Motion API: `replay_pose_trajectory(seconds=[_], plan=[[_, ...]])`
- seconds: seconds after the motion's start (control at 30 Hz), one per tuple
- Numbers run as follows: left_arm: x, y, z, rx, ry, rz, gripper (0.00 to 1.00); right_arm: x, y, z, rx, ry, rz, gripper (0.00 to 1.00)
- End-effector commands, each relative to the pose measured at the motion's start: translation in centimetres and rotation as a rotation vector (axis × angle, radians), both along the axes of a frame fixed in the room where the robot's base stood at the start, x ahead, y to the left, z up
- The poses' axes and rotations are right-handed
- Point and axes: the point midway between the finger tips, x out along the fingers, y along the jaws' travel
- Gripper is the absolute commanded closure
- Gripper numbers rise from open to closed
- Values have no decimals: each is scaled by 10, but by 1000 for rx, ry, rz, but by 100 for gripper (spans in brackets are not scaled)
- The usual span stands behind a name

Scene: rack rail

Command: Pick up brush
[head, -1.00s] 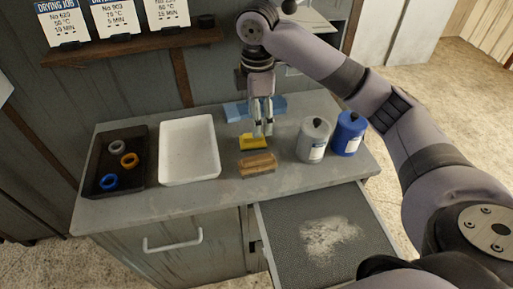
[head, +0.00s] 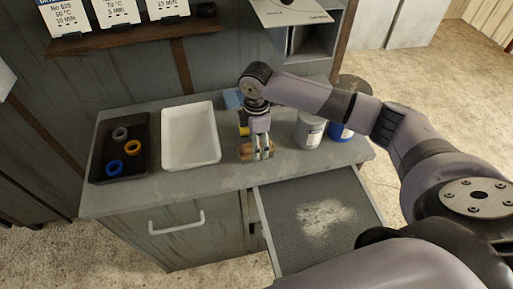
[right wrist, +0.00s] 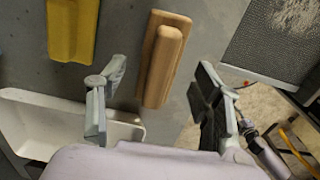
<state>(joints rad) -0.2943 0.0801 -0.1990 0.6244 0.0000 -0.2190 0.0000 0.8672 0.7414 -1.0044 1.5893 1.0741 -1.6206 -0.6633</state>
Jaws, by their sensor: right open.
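The wooden brush (head: 247,152) lies on the grey counter near its front edge, partly hidden by my right gripper in the head view. In the right wrist view the brush (right wrist: 163,62) is a tan block with a raised handle strip. My right gripper (head: 258,154) is open and points down over the brush. In the right wrist view the brush shows between and beyond the two open fingers (right wrist: 155,100), with no finger seen touching it. My left gripper is not in view.
A yellow block (right wrist: 72,28) lies beside the brush. A white tray (head: 190,164) and a black tray (head: 105,176) with rings stand left. A white bottle (head: 309,130) and a blue bottle (head: 340,132) stand right. A mesh-bottomed drawer (head: 290,238) with pale powder is open below.

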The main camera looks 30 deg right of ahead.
Motion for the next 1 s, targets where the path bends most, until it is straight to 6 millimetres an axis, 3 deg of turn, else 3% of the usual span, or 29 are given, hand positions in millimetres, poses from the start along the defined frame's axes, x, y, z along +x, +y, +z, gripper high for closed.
replay_pose_trajectory(seconds=[0.03, 0.2, 0.47, 1.0], plan=[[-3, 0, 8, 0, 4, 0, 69, 0, -1, -5, -1, 3, 0, 40], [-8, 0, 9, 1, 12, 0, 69, 0, -1, -24, -1, 1, 0, 40], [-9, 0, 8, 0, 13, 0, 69, 0, -1, -26, 0, -1, 1, 41], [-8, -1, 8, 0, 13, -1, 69, 0, -1, -26, 0, -1, 1, 77]])
